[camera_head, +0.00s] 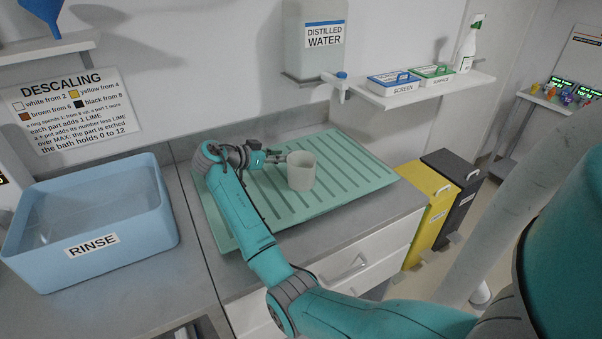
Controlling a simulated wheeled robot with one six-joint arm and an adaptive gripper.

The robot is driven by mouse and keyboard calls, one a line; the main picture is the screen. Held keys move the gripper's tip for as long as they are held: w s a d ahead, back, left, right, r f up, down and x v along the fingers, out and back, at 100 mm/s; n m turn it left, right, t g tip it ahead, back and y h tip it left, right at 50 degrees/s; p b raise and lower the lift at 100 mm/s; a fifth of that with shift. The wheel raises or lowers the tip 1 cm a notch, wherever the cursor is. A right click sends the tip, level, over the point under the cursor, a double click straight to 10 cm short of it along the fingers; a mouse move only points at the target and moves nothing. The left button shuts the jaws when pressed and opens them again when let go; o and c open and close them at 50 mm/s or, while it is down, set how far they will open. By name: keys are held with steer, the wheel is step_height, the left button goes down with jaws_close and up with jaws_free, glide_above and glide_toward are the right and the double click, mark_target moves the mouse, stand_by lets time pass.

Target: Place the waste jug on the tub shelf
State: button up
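A pale grey round vessel, which looks like the waste jug (301,173), stands upright on the green ribbed drain mat (345,190). My gripper (283,157) is at the left side of its rim, with the fingers pointing right towards it. The fingers are small and partly merge with the mat, so I cannot tell whether they touch or grip the jug. The wall shelf (440,90) at the upper right, likely the tub shelf, carries a blue-lidded SCREEN tub (394,82) and a green-lidded SURFACE tub (433,75).
A spray bottle (467,48) stands at the shelf's right end. The DISTILLED WATER container (318,55) and its tap (341,84) are left of it. A blue RINSE basin (95,250) stands at left. Yellow (428,205) and black (463,190) bins stand right of the counter.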

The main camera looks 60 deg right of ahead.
steer(key=shift+x, duration=2.75)
steer(key=shift+w, duration=0.15)
jaws_close()
